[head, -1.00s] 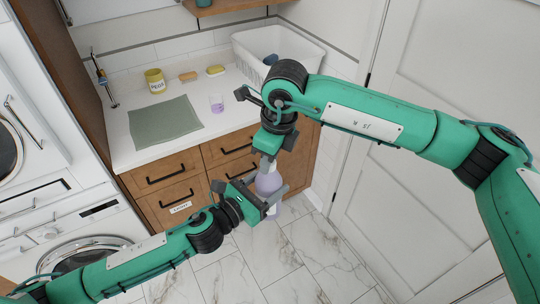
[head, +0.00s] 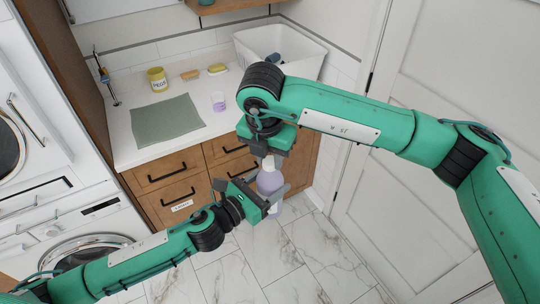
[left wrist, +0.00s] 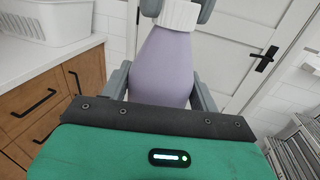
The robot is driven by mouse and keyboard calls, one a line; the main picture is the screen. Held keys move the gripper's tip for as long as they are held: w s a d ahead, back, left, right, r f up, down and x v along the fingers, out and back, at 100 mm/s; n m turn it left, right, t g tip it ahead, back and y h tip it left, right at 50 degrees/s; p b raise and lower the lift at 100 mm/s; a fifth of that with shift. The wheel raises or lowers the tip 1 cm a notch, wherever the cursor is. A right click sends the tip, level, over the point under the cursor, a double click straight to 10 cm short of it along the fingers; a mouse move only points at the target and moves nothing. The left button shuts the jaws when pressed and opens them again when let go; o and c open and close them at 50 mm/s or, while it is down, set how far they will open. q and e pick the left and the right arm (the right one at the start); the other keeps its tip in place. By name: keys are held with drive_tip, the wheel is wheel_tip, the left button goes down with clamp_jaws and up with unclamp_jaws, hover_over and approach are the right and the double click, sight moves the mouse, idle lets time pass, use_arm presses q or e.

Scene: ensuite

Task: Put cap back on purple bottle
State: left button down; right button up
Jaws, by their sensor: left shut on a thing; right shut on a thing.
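The purple bottle (head: 268,182) is upright above the floor, in front of the wooden cabinet. My left gripper (head: 269,196) is shut around its body; in the left wrist view the bottle (left wrist: 164,66) stands between the grey fingers. The white ribbed cap (left wrist: 180,14) is at the bottle's top, lined up with it, with no clear gap visible. My right gripper (head: 268,153) is above the bottle, shut on the cap, its finger pads (left wrist: 179,8) on either side. The cap's top is out of the wrist view, and whether its thread is engaged cannot be told.
A white door (head: 440,80) is at right. Open tiled floor (head: 300,260) lies below.

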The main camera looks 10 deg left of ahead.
drive_tip(key=m, duration=0.6)
drive_tip(key=shift+w+a+m+g+h, duration=0.1)
drive_tip(key=shift+a+m+g+h, duration=0.05)
drive_tip(key=shift+m+g+h, duration=0.2)
drive_tip(key=m, duration=0.3)
drive_tip(key=m+g, duration=0.1)
drive_tip(key=m, duration=0.2)
drive_tip(key=shift+w+m+h, duration=0.15)
drive_tip(key=shift+m+h, duration=0.1)
drive_tip(key=o, duration=0.9)
drive_tip(key=shift+o, duration=0.2)
drive_tip(key=shift+r, duration=2.25)
drive_tip(key=shift+c, duration=0.3)
